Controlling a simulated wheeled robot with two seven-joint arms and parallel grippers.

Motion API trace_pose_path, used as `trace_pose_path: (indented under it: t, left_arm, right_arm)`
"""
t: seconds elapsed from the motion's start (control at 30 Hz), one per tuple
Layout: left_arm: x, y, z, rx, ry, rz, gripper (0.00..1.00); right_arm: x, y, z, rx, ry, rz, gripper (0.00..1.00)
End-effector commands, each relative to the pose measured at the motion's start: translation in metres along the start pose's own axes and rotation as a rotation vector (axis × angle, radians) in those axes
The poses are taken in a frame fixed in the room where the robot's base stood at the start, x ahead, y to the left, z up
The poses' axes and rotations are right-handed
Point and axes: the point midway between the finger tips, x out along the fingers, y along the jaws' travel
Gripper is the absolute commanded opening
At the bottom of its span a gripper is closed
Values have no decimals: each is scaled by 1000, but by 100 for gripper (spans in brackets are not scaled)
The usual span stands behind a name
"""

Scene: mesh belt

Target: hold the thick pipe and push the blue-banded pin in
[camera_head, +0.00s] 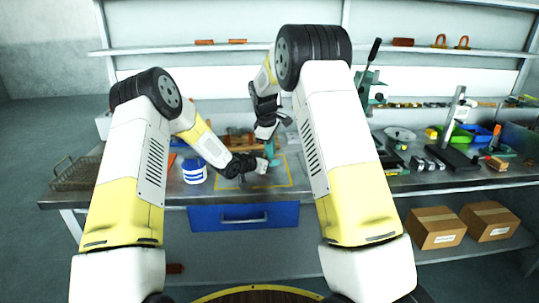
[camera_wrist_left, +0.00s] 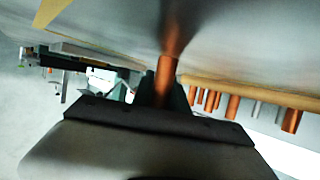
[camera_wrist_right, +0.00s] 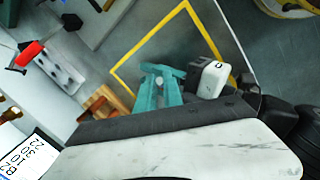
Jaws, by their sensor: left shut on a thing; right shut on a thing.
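A copper-coloured pipe (camera_wrist_left: 166,75) stands upright between the dark fingers of my left gripper (camera_wrist_left: 163,95), which is shut on it, close to the table top. In the head view my left gripper (camera_head: 264,164) is low over the yellow-marked area of the table. My right gripper (camera_head: 269,138) is just above and beyond it, pointing down. I cannot make out a blue-banded pin.
A wooden rack (camera_wrist_left: 205,84) holds several copper and grey rods near my left gripper. A white-and-blue tub (camera_head: 194,171) stands left of the yellow lines, and a wire basket (camera_head: 77,174) stands farther left. Tools and a green press stand to the right.

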Motion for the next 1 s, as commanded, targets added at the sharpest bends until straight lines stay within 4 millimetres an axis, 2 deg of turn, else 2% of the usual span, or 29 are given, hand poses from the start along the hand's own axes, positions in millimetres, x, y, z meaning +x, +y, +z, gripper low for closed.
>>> trace_pose_path:
  t: [0.13,0.4,0.6,0.73,1.0]
  left_arm:
    - [0,0,1,0,-1,0,0]
    - [0,0,1,0,-1,0,0]
    - [0,0,1,0,-1,0,0]
    - [0,0,1,0,-1,0,0]
    - [0,0,1,0,-1,0,0]
  right_arm:
    - [-14,4,-1,1,3,3,0]
    - [-66,19,-1,0,4,4,0]
    - [-91,25,0,0,1,1,0]
    - [-97,27,0,0,1,1,0]
    - [-96,26,0,0,0,0,0]
